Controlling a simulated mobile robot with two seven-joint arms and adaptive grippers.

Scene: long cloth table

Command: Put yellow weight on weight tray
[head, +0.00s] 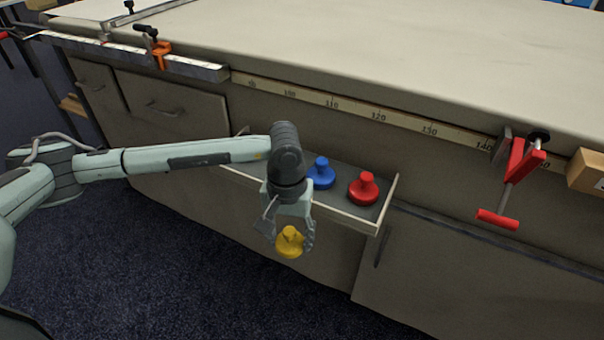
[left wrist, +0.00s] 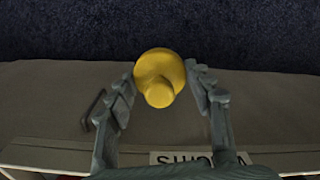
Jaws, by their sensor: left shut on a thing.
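The yellow weight (head: 289,243) is held between the fingers of my left gripper (head: 290,236), in front of the open drawer and above the carpet. In the left wrist view the yellow weight (left wrist: 160,77) sits between the fingertips of my left gripper (left wrist: 162,85), with its round knob toward the camera. A pulled-out drawer (head: 388,205), which looks like the weight tray, holds a blue weight (head: 321,174) and a red weight (head: 364,188). My left wrist hides the drawer's left part. My right gripper is not in view.
A long cloth-covered table (head: 400,60) with a ruler strip (head: 350,108) stands above the drawer. A red clamp (head: 515,170) hangs at the right edge, and an orange clamp (head: 160,52) is at the left. The dark blue carpet (head: 200,275) in front is clear.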

